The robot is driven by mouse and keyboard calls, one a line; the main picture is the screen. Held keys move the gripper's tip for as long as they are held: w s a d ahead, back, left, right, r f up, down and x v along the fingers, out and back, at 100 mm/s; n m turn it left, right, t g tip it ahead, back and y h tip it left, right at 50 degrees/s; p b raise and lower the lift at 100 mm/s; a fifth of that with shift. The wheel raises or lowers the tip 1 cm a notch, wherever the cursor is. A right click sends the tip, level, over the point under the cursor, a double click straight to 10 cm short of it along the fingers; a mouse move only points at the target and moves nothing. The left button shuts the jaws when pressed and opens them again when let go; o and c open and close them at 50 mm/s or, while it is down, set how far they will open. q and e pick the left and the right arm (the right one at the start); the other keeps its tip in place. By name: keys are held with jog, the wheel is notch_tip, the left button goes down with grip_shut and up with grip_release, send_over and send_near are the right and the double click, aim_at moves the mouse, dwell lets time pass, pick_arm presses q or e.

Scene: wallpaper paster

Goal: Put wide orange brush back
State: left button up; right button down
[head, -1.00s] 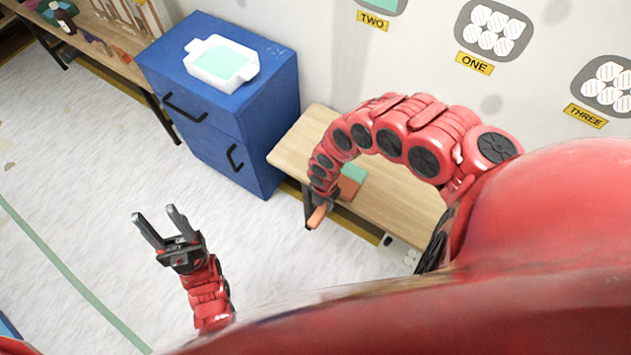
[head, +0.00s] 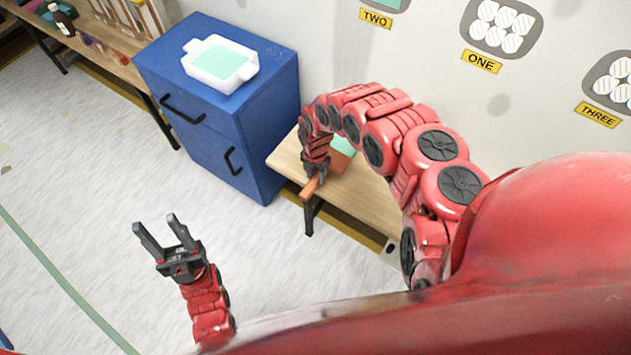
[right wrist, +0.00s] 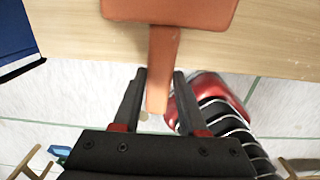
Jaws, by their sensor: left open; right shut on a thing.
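The wide orange brush (right wrist: 168,12) shows in the right wrist view, its flat head at the top and its handle pointing down between the fingers. My right gripper (right wrist: 158,98) is shut on that handle. In the head view, the right gripper (head: 316,170) is at the left end of the wooden bench (head: 368,204), and the brush handle (head: 311,188) sticks out toward the bench's front edge. The head is partly hidden by my arm, with a teal patch beside it. I cannot tell whether the brush touches the bench. My left gripper (head: 161,240) is open and empty above the floor.
A blue cabinet (head: 208,125) stands left of the bench, with a white tray (head: 190,62) holding something teal on top. A wooden shelf (head: 112,58) with bottles and tools is at the upper left. The wall is behind the bench. The floor at left is clear.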

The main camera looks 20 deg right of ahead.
aim_at(315, 180)
jog(key=shift+s+a+f, duration=0.1)
jog(key=shift+s+f, duration=0.05)
jog(key=shift+f, duration=0.5)
jog(key=shift+s+a+f, duration=0.1)
jog(key=shift+f, duration=0.5)
jog(key=shift+d+f, duration=0.1)
jog(key=shift+d, duration=0.1)
jog(key=shift+f, duration=0.1)
jog(key=shift+c, duration=2.2)
grip_release()
jog(key=shift+f, duration=0.15)
